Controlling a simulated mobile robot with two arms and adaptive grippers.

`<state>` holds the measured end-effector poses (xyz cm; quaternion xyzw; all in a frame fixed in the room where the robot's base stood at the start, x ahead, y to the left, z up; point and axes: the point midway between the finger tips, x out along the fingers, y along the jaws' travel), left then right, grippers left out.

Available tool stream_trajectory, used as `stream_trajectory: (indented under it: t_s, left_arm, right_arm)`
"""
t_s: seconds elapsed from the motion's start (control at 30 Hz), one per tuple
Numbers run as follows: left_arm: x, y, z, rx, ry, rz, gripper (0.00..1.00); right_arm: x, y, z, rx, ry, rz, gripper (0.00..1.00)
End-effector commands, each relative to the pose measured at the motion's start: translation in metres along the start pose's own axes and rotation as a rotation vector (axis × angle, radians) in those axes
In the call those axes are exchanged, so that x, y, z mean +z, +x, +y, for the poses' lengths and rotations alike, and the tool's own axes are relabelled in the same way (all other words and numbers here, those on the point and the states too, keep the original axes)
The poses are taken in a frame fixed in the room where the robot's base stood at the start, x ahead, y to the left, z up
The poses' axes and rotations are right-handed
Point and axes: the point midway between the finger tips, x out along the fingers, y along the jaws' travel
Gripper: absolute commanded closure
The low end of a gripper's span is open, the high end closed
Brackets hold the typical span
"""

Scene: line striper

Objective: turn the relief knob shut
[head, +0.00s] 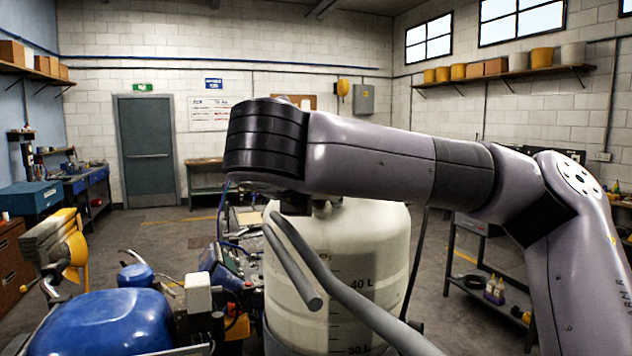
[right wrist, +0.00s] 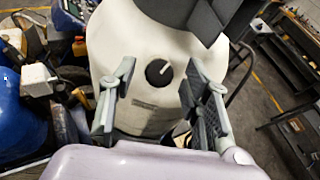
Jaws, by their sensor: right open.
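The relief knob (right wrist: 158,72) is a round black knob with a white pointer line, on the pale wall of a tank in the right wrist view. The line points up and slightly right. My right gripper (right wrist: 160,88) is open, with one finger on each side of the knob in that view. It appears apart from the knob. The tank (head: 345,250) is a cream drum with litre marks in the head view. My right arm crosses in front of its top, and the knob does not show there. My left gripper is not in view.
Two grey handlebars (head: 340,290) cross in front of the tank. A blue rounded cover (head: 105,322) and a white box (head: 198,292) lie to the left. A dark hose (head: 414,265) hangs right of the tank. A metal cart (head: 485,275) stands farther right.

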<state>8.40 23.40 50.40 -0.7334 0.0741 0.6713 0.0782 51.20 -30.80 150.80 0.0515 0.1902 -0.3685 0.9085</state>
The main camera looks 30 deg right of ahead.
Motion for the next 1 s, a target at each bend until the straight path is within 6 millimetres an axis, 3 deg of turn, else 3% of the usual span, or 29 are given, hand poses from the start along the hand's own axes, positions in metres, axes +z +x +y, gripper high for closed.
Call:
stream_trajectory:
  t_s: [0.23,0.6,1.0]
  left_arm:
    - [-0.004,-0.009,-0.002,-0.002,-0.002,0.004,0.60]
    - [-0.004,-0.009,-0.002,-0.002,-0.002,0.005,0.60]
    - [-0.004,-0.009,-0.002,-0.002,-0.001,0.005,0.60]
  right_arm:
    - [0.000,0.018,0.000,0.000,-0.002,0.002,0.56]
    - [0.000,0.021,-0.001,-0.001,0.000,-0.001,0.56]
    - [0.000,0.021,0.000,-0.001,0.000,-0.001,0.83]
